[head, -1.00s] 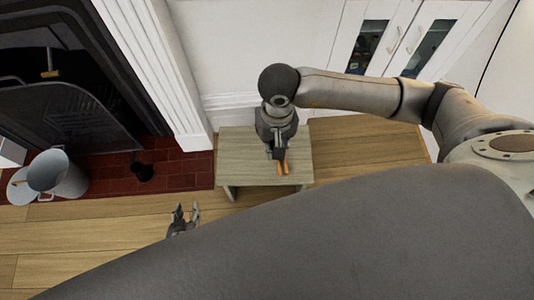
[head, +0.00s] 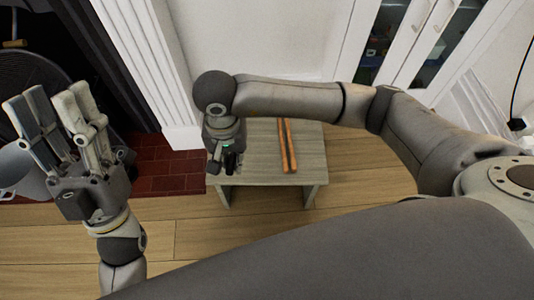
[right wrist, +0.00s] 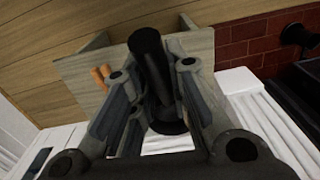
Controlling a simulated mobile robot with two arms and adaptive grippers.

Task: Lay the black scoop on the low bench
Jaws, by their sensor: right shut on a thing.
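My right gripper (head: 224,166) is over the left part of the low bench (head: 308,172). It is shut on a black, cylinder-like thing, which I take to be the black scoop (right wrist: 148,55). In the right wrist view the scoop stands out between the fingers, with the bench top behind it. I cannot tell whether it touches the bench. My left gripper (head: 60,118) is raised at the left of the head view, open and empty.
Two orange-brown sticks (head: 287,147) lie on the bench, right of my right gripper. A grey metal bucket (head: 12,168) stands at the far left by the red-tiled hearth (head: 160,172). A small black object (right wrist: 297,35) is on the tiles. Wooden floor is clear in front.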

